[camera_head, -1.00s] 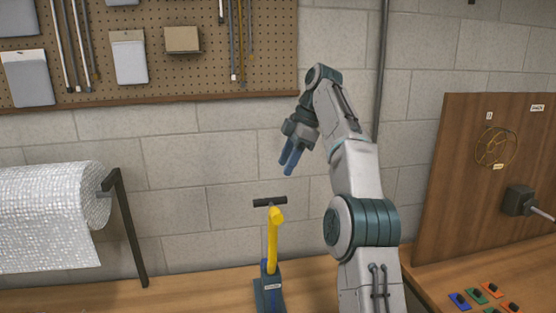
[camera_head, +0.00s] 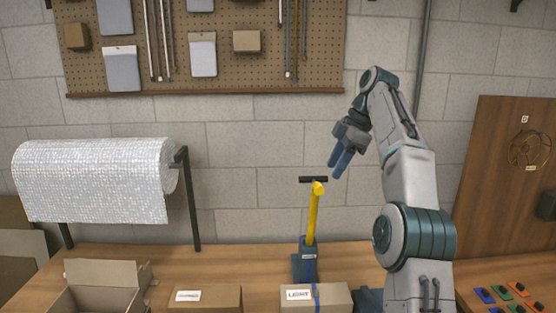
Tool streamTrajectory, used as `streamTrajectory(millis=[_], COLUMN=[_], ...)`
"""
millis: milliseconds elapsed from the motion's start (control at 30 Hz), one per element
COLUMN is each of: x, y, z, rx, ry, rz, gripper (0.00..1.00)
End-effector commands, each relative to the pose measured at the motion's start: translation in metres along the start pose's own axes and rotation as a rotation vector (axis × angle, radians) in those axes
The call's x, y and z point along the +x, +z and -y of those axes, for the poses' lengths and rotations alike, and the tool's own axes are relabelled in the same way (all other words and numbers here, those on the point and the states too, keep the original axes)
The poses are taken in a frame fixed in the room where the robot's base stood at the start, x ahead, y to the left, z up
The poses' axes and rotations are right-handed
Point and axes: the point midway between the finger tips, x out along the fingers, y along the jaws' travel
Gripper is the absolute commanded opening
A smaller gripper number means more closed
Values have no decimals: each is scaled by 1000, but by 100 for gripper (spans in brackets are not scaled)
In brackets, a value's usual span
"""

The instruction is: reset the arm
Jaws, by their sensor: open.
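My gripper (camera_head: 341,161) is at the end of my raised arm, right of the picture's middle. Its blue fingers point down and to the left, a little apart, with nothing between them. It hangs in the air above the bench, near the black crossbar of a yellow-handled tool (camera_head: 313,215) in a blue base (camera_head: 305,262). The gripper appears apart from the tool.
A bubble-wrap roll (camera_head: 95,180) hangs on a black stand at left. An open box (camera_head: 95,297) and two closed boxes (camera_head: 207,297), (camera_head: 316,296) stand at the bench's front. A wooden panel (camera_head: 490,185) and coloured pieces (camera_head: 506,293) are at right. A pegboard (camera_head: 215,60) is on the wall.

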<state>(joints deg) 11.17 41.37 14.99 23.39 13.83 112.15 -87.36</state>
Motion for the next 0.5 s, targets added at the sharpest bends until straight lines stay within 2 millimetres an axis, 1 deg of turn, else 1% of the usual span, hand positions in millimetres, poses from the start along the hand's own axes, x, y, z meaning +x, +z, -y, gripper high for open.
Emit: streamTrajectory(millis=[100,333,500], x=[2,5,8], y=[-7,-15,-22], z=[4,12,23], rx=[31,118,203], ry=[4,16,32], rz=[12,43,71], gripper=[43,43,43])
